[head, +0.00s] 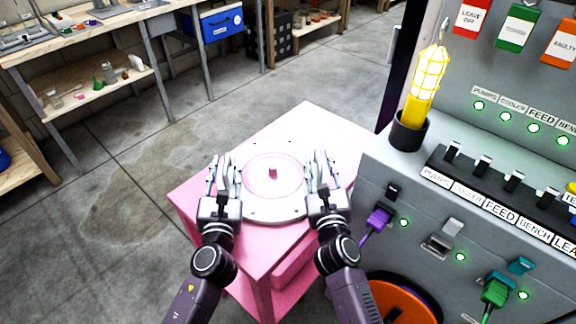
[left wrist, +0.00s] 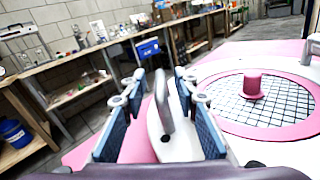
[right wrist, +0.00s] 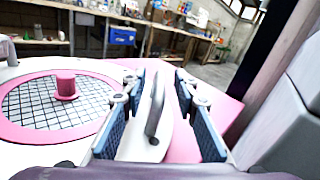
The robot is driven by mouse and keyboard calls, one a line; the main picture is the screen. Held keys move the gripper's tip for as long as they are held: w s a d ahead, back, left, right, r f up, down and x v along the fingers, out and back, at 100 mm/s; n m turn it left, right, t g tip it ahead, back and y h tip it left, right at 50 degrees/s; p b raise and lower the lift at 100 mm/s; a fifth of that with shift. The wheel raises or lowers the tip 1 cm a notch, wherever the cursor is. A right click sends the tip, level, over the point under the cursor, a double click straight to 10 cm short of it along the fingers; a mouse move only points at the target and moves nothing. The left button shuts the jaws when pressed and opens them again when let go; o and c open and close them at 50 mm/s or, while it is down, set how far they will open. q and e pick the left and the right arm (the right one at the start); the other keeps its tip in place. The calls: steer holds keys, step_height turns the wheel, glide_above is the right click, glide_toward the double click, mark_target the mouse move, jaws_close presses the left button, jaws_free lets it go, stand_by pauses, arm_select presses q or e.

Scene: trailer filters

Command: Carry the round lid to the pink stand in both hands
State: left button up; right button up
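The round lid (head: 272,213) lies flat on top of the pink stand (head: 315,125). It has a white rim, a pink ring, a mesh centre and a pink knob (head: 272,173), which also shows in both wrist views. My left gripper (head: 223,172) is at the lid's left side, open around a grey handle (left wrist: 163,95), with gaps between handle and pads. My right gripper (head: 321,172) is at the right side, open around the other grey handle (right wrist: 155,105), also with gaps. The grippers hide parts of the lid's sides in the head view.
A grey control panel (head: 400,205) with switches, plugs and a yellow lamp (head: 427,85) stands close on the right. An orange reel (head: 400,300) sits low there. Shelves (head: 95,95) and a blue box (head: 220,22) are at the back. The floor at left is clear.

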arm_select(q)
steer(key=s, duration=1.1)
steer(key=shift+s, duration=0.35)
arm_select(e)
steer(key=shift+s, duration=0.55)
steer(key=s, duration=0.6)
steer(key=shift+s, duration=0.3)
arm_select(q)
steer(key=shift+s+f+b, duration=0.1)
steer(key=shift+s+b, duration=0.5)
steer(key=shift+s, duration=2.3)
arm_select(e)
steer(key=shift+f, duration=0.6)
arm_select(q)
steer(key=shift+s, duration=0.6)
arm_select(e)
steer(key=shift+f, duration=0.1)
